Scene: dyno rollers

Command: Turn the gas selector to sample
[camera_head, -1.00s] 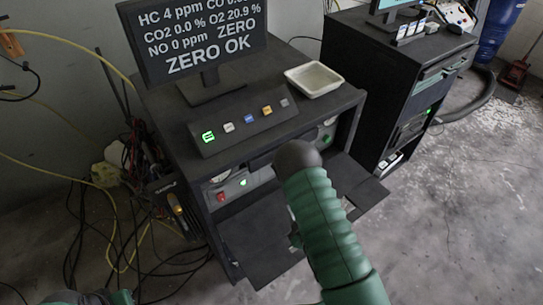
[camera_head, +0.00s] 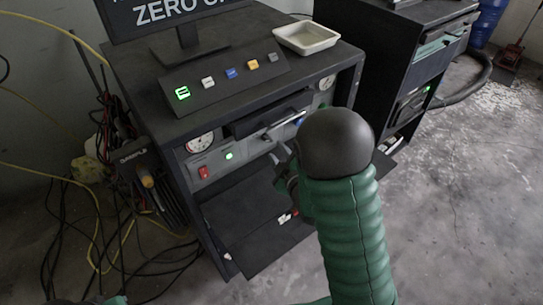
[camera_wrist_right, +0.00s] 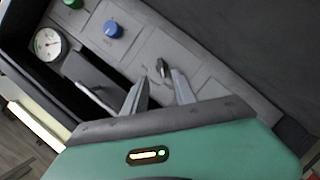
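In the right wrist view, a small dark pointer knob (camera_wrist_right: 163,68), which looks like the gas selector, stands on the grey front panel (camera_wrist_right: 205,68). Its marking is too small to read. My right gripper (camera_wrist_right: 160,82) is open, its two grey fingertips pointing at the panel with the knob just ahead, between them. I cannot tell whether they touch it. In the head view my right forearm hides this part of the panel, and the gripper (camera_head: 284,160) shows only partly. Of my left arm, only a green bit shows at the bottom left; its gripper is out of view.
The wrist view also shows a blue knob (camera_wrist_right: 114,29), a green knob (camera_wrist_right: 73,3) and a gauge (camera_wrist_right: 47,43). The black cabinet (camera_head: 125,70) carries a button box (camera_head: 222,82) and a white tray (camera_head: 306,37). An open flap (camera_head: 250,225) juts out below. Cables hang at the left.

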